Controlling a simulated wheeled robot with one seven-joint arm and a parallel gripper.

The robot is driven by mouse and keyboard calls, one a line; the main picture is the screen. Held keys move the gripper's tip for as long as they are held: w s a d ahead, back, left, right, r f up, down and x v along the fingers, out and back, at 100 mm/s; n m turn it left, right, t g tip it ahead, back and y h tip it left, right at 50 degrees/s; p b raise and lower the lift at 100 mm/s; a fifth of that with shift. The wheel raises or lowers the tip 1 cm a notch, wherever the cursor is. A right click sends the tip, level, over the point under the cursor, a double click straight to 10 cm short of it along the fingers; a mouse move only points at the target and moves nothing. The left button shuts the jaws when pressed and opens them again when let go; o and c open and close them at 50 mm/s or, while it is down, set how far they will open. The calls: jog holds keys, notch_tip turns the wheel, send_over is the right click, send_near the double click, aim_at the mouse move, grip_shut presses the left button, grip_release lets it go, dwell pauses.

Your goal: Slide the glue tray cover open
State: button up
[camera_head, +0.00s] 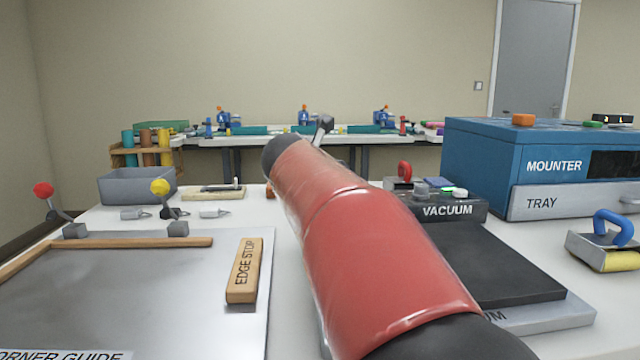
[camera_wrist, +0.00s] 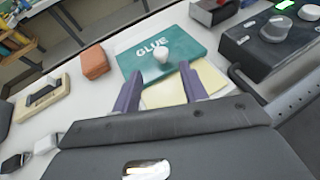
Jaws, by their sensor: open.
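The glue tray cover (camera_wrist: 138,54) is a flat teal plate marked GLUE with a white round knob (camera_wrist: 160,52) on top, seen in the wrist view. A pale yellow surface (camera_wrist: 203,82) shows along the cover's near edge. My gripper (camera_wrist: 158,83) is open, its two purple fingers pointing at the cover with the knob ahead of and between them. The fingers look apart from the knob; whether they touch the cover I cannot tell. In the head view my red arm hides the glue tray and the gripper.
An orange-brown block (camera_wrist: 94,62) lies left of the cover. The black vacuum box (camera_head: 447,208) stands close on the right. A wooden-framed tool (camera_head: 214,192) lies to the left. The blue mounter (camera_head: 480,155) stands farther right.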

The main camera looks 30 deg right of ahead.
jog(key=x, duration=0.7)
grip_shut()
